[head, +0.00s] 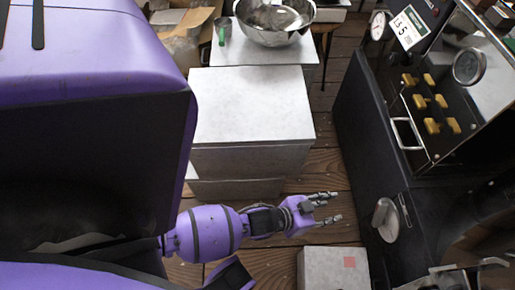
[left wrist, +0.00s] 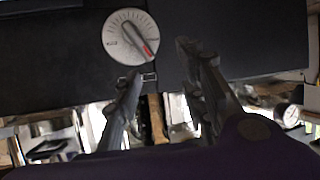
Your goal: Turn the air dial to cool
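The air dial (head: 385,219) is a round pale disc with a raised bar across it, on the side of the black machine. In the left wrist view the dial (left wrist: 116,27) shows a ring of scale marks and a pointer with a red end toward the lower right. Its small labels are too blurred to read. My left gripper (head: 337,206) is open and empty, to the left of the dial and apart from it. In the left wrist view its two fingers (left wrist: 158,62) are spread, below and right of the dial. My right gripper is not in view.
The black machine (head: 352,130) carries yellow knobs (head: 430,103), a metal handle (head: 405,133) and gauges (head: 469,66). A pale box (head: 325,268) with a red square stands below my left gripper. A white-topped cabinet (head: 250,105) and a steel bowl (head: 272,38) are farther back.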

